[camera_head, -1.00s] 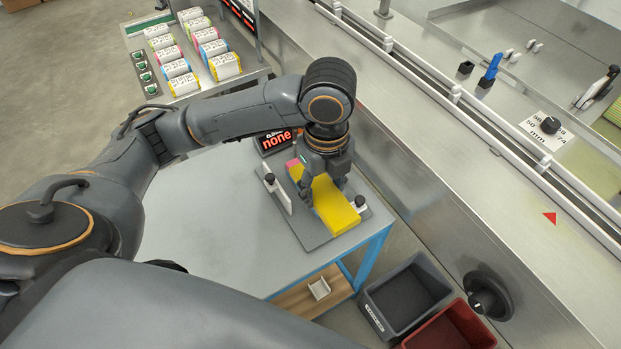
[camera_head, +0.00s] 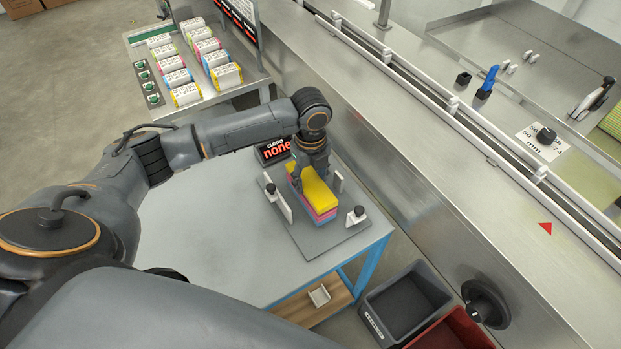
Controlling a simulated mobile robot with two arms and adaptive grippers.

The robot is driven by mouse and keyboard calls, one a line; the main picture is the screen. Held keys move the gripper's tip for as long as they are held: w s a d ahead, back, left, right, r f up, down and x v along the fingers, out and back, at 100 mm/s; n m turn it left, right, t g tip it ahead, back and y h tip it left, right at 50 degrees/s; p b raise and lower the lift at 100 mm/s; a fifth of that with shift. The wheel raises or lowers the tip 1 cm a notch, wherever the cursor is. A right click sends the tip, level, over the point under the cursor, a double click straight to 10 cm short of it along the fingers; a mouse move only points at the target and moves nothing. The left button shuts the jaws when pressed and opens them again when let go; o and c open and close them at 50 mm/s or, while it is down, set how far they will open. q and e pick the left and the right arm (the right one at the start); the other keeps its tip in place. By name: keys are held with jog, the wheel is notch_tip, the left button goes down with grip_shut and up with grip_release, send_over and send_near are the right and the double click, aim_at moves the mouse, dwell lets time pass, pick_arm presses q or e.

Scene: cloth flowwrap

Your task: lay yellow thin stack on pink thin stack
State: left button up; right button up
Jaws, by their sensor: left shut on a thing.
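The yellow thin stack (camera_head: 318,190) is in the head view, over the grey fixture plate on the table. My left gripper (camera_head: 307,181) is shut on its far end from above. The pink thin stack (camera_head: 323,212) shows as a band under the yellow stack's near end, with a blue layer (camera_head: 326,220) below it. The yellow stack lines up closely with the layers below, and I see no clear gap. The gripper hides the far end of the pile. My right gripper is not in view.
The grey fixture plate (camera_head: 303,242) has white upright guides (camera_head: 284,209) and black knobs beside the pile. A "none" display (camera_head: 275,151) stands behind. The steel conveyor runs along the right. Grey (camera_head: 405,305) and red bins sit below. The table's left part is clear.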

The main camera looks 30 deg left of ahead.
aim_at(311, 181)
pick_arm(q)
jog(key=shift+f, duration=0.55)
jog(key=o, duration=0.9)
jog(key=shift+f, duration=0.15)
jog(key=shift+c, duration=0.2)
notch_tip(311, 181, up, 12)
jog(key=b, duration=0.1)
jog(key=shift+r, duration=0.2)
